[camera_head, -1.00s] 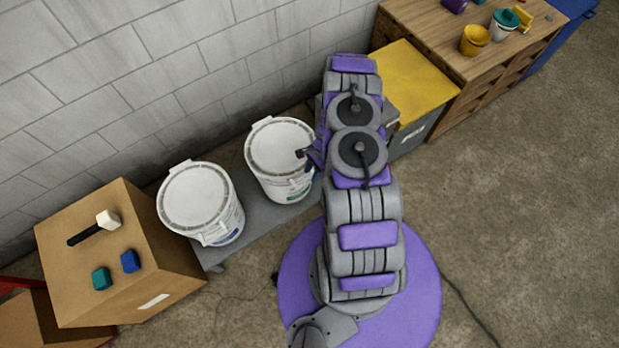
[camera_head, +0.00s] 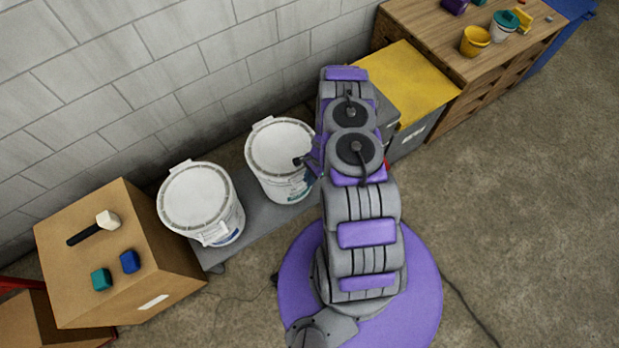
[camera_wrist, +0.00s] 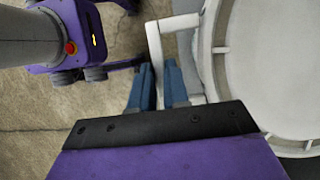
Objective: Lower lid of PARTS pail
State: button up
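Two white pails with round lids stand side by side against the wall in the head view, a left one (camera_head: 200,202) and a right one (camera_head: 281,150). Both lids look flat on top. I cannot read any label, so I cannot tell which is PARTS. The handle juts from the rim of a round white lid or pail (camera_wrist: 265,65).
The pails stand on a low grey platform (camera_head: 262,212). A cardboard box (camera_head: 165,255) at left bears a mallet (camera_head: 95,227), a teal block (camera_head: 101,279) and a blue block (camera_head: 130,261). A yellow-topped cabinet (camera_head: 420,85) and wooden bench (camera_head: 440,40) stand at right. Right floor is clear.

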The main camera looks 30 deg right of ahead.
grip_shut()
jog(key=shift+w+d, duration=0.1)
jog(key=w+r+g+p, duration=0.1)
jog(key=w+r+p, duration=0.1)
jog(key=r, duration=0.6)
jog(key=w+r+g+p, duration=0.2)
jog(key=w+r, duration=0.3)
jog(key=r, duration=0.3)
jog(key=shift+a+r+m+g, duration=0.2)
jog(key=shift+r+m+g, duration=0.1)
jog(key=shift+r+m, duration=0.1)
